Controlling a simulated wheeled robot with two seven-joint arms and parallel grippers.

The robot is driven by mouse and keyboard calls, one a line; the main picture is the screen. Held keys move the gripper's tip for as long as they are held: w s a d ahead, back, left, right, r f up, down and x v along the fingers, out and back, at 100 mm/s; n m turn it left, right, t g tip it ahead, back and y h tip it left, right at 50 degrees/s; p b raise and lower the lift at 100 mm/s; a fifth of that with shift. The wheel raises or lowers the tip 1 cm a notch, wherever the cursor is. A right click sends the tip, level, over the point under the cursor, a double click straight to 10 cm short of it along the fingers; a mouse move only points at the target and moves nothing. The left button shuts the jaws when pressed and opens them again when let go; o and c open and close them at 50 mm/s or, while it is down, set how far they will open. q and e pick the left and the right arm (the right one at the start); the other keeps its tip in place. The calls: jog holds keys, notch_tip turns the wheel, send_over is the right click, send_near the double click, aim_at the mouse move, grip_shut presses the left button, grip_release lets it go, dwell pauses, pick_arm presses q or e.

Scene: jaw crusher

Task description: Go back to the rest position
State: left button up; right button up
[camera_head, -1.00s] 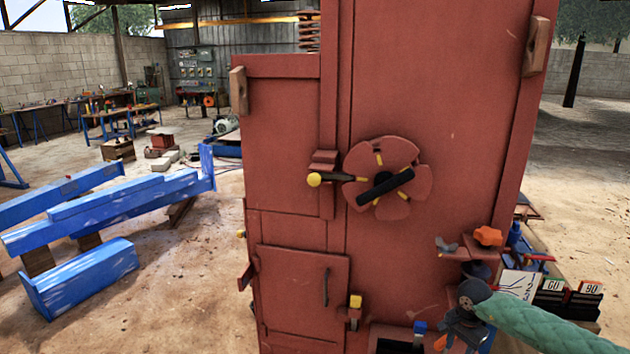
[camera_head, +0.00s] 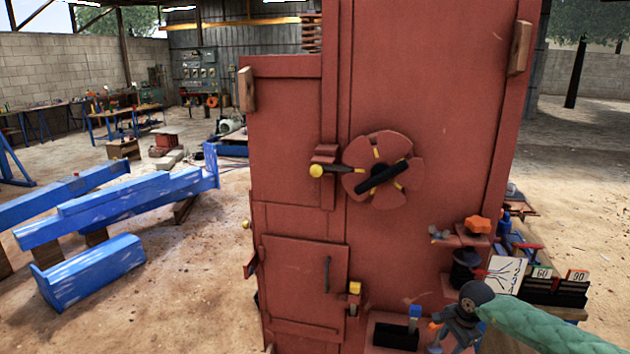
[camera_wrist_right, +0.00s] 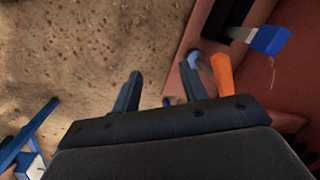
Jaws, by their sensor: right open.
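The red jaw crusher (camera_head: 290,140) fills the middle of the head view. On its front are a red hand wheel (camera_head: 385,170) with a black bar and a yellow-tipped lever (camera_head: 328,170). My right arm, in a green sleeve, comes in from the lower right. My right gripper (camera_head: 450,333) is beside the crusher's lower right front. In the right wrist view my right gripper (camera_wrist_right: 161,82) is open, with nothing between its fingers. An orange handle (camera_wrist_right: 222,75) stands just right of the fingers, and a blue-tipped lever (camera_wrist_right: 270,40) is farther off. My left gripper is not in view.
A small shelf on the crusher holds an orange knob-like piece (camera_head: 477,225). Number cards (camera_head: 541,273) and black boxes (camera_head: 555,292) stand at the right. Blue beams (camera_head: 110,205) lie on the left, with open dirt floor (camera_head: 190,290) between them and the crusher.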

jog(key=w+a+r+m+t+y, duration=0.4)
jog(key=a+r, duration=0.3)
jog(key=w+a+r+m+t+y, duration=0.3)
jog(key=w+a+r+m+y, duration=0.15)
jog(key=a+r, duration=0.2)
notch_tip(320, 180, up, 22)
jog(key=w+d+m+t+h, duration=0.2)
jog(key=m+t+h, duration=0.5)
jog(key=m+t, duration=1.3)
jog(key=s+a+f+m+g+h, duration=0.1)
jog(key=s+f+m+g+h, duration=0.2)
jog(key=s+f+m+g, duration=0.55)
jog(key=s+a+f+m+g+h, duration=0.1)
jog(key=s+f+m+g+h, duration=0.35)
jog(key=f+m+g, duration=0.65)
jog(key=s+a+f+m+g+y, duration=0.2)
jog(key=s+a+f, duration=0.1)
jog(key=s+f, duration=0.7)
jog(key=s+a+f+m+g+y, duration=0.2)
jog(key=s+f, duration=0.7)
jog(key=s, duration=0.8)
jog(key=s+a+f+m+g+y, duration=0.2)
jog(key=s+a+f+m+g, duration=0.1)
jog(key=s+f, duration=0.7)
jog(key=s+a, duration=0.1)
jog(key=s, duration=0.3)
jog(key=shift+a+f+m+g, duration=0.2)
jog(key=shift+f+m+g, duration=0.1)
jog(key=shift+g, duration=0.05)
